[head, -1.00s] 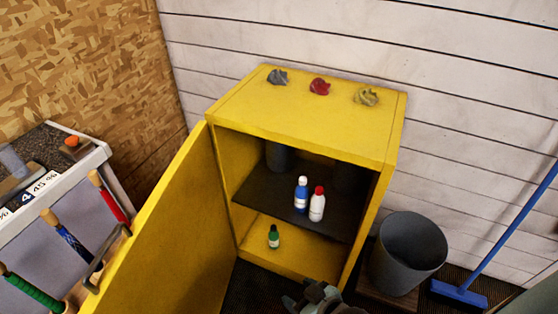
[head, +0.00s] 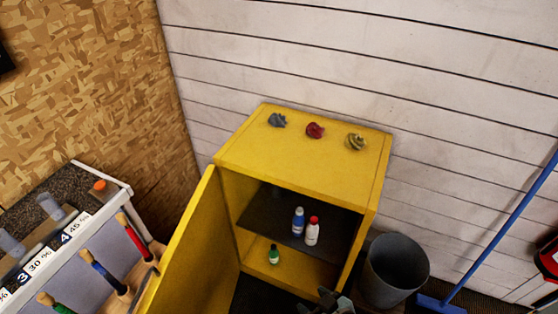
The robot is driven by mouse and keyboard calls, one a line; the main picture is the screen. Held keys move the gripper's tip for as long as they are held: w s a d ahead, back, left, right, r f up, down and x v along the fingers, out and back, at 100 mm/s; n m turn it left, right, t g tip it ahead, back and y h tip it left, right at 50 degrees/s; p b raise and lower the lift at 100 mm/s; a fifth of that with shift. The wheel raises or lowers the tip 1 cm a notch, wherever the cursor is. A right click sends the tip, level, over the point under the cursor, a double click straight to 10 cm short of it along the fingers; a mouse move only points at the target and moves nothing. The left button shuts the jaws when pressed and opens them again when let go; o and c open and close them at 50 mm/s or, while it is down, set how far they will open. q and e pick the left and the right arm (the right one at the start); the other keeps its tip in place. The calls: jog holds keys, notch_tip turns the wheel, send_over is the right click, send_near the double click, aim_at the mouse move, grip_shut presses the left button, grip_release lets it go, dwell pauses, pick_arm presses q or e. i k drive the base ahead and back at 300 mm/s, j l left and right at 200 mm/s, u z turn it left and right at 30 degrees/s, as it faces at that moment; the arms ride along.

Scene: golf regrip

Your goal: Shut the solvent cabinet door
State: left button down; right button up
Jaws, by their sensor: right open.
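The yellow solvent cabinet (head: 300,155) stands against the white plank wall. Its door (head: 188,248) is hinged on the left and stands wide open toward me. Inside, a blue bottle (head: 298,222) and a white bottle with a red cap (head: 312,233) stand on the dark shelf (head: 262,213). A small green bottle (head: 274,255) stands on the cabinet floor. My right gripper (head: 336,299) is open at the bottom edge of the head view, in front of the cabinet's lower right corner and apart from the door. My left gripper is not in view.
A grey bin (head: 394,270) and a blue broom (head: 500,235) stand to the right.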

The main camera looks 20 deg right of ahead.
aim_at(198, 271)
jog(key=z, duration=0.85)
jog(key=k+j+u, duration=0.15)
jog(key=j+u, duration=0.2)
jog(key=k+j+u, duration=0.1)
jog(key=j+u, duration=0.2)
